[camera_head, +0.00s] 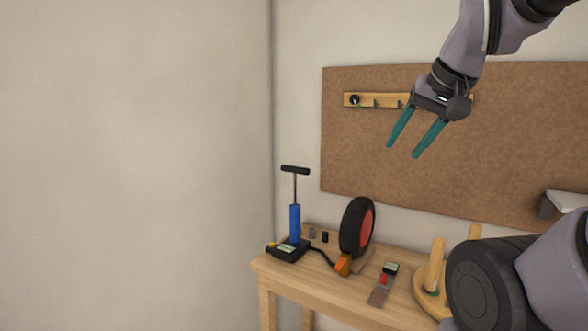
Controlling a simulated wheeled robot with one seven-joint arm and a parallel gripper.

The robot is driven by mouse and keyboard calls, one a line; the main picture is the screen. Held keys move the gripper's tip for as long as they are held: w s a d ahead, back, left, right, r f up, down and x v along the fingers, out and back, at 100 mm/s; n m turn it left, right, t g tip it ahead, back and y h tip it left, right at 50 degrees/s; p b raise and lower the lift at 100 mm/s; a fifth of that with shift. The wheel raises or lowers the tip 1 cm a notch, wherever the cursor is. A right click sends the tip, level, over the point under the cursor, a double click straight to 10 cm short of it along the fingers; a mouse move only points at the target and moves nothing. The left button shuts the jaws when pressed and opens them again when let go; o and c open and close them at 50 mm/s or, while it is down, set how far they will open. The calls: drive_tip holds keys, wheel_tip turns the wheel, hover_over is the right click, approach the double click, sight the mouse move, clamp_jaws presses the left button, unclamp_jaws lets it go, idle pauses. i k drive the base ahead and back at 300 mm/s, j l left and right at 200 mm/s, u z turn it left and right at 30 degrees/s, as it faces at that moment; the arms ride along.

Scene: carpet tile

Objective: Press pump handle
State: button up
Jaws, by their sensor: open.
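A hand pump (295,224) with a blue cylinder and a black base stands upright at the left end of a wooden table. Its black T-shaped pump handle (295,170) is raised on a thin rod above the cylinder. My gripper (402,151) hangs in the air to the upper right of the handle, in front of a brown board. Its two teal fingers are spread apart, with nothing between them. It points down and to the left and is clear of the pump.
A wheel with a black tire (347,229) stands right of the pump, with a hose leading toward it. A small device with a red part (383,280) lies farther right, near a wooden peg stand (432,283). A wooden hook rail (366,100) is on the brown board (365,150).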

sight(296, 170)
drive_tip(key=i+j, duration=0.25)
drive_tip(key=j, duration=0.15)
drive_tip(key=i+j+z, duration=0.15)
drive_tip(key=j, duration=0.25)
drive_tip(key=i+j, duration=0.3)
drive_tip(key=i+j+z, duration=0.05)
drive_tip(key=j, duration=0.05)
